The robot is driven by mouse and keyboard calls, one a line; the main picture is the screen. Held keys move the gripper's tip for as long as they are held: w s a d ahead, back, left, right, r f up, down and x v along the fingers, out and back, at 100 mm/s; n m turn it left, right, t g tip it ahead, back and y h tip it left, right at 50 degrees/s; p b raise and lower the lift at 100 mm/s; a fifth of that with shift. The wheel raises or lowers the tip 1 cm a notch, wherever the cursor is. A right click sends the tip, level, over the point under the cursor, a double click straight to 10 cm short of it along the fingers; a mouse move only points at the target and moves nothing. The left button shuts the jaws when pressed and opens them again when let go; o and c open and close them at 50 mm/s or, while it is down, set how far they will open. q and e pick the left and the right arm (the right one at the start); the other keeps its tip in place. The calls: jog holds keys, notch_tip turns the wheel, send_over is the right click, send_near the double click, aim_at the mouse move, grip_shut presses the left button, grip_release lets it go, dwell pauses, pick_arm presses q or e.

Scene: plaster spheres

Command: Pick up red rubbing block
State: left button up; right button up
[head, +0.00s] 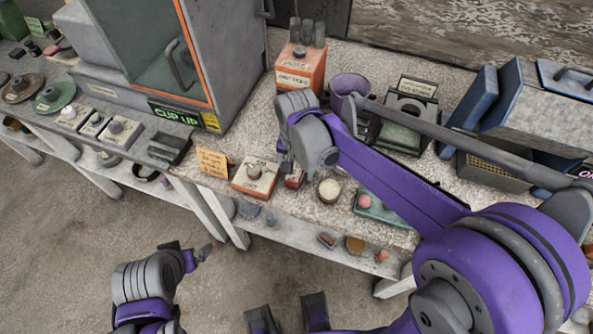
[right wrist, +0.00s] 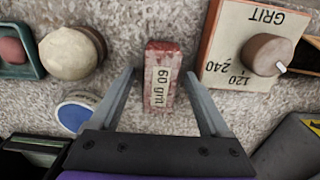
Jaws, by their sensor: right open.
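The red rubbing block (right wrist: 162,75), labelled "60 grit", lies on the speckled bench top. In the right wrist view it sits in the gap between the two fingers of my right gripper (right wrist: 165,90), which is open and does not appear to touch it. In the head view my right gripper (head: 291,162) is above the block, whose red end (head: 294,181) shows just below it; the arm hides the rest. My left gripper (head: 202,254) is at the lower left, away from the bench, and its jaws are not clear.
The grit dial box (right wrist: 244,30) stands close to one side of the block. A green tray (head: 378,209) and a purple cup (head: 349,88) are farther right.

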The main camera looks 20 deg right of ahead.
aim_at(296, 167)
jog(key=shift+c, duration=0.3)
grip_shut()
jog(key=shift+r, duration=0.15)
notch_tip(296, 167, up, 10)
jog(key=shift+f+p, duration=0.1)
jog(key=shift+p, duration=0.35)
jog(key=c, duration=0.7)
grip_release()
grip_shut()
